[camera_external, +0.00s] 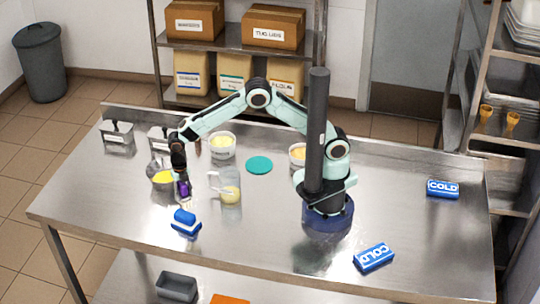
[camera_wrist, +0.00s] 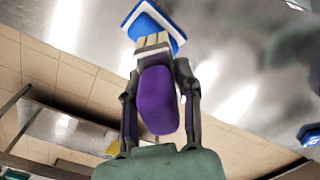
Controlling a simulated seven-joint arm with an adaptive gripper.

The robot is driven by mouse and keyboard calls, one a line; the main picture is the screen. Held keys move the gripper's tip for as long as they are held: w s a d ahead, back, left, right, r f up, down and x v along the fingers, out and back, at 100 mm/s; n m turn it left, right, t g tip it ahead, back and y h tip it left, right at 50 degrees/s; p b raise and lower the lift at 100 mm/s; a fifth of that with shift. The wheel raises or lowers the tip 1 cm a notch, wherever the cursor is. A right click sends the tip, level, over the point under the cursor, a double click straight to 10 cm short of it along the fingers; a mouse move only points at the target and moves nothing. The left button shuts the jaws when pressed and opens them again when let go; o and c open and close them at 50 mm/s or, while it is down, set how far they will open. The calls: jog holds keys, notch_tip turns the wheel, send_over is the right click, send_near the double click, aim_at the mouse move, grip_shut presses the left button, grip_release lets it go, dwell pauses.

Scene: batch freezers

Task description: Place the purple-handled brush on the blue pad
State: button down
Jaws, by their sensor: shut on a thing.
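My gripper (camera_external: 182,186) is shut on the purple-handled brush (camera_wrist: 157,98), with the purple handle between its fingers in the wrist view. The brush's pale bristle end (camera_wrist: 152,48) points away from my wrist, toward the blue pad. The brush is held above the steel table and shows only small and dark in the outside view. The blue pad (camera_external: 186,230) with a white edge lies on the table just below and nearer the camera than my gripper. The pad also shows at the top of the wrist view (camera_wrist: 174,42).
A teal disc (camera_external: 259,165) lies farther back. Two blue COLD packs (camera_external: 374,257) lie at the right. The table's front left is clear.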

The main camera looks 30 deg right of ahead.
aim_at(181, 205)
jog(key=shift+w+a+f, duration=0.15)
jog(key=shift+a+f, duration=0.25)
jog(key=shift+f, duration=1.6)
jog(key=c, duration=0.8)
grip_release()
jog(key=shift+f, duration=0.1)
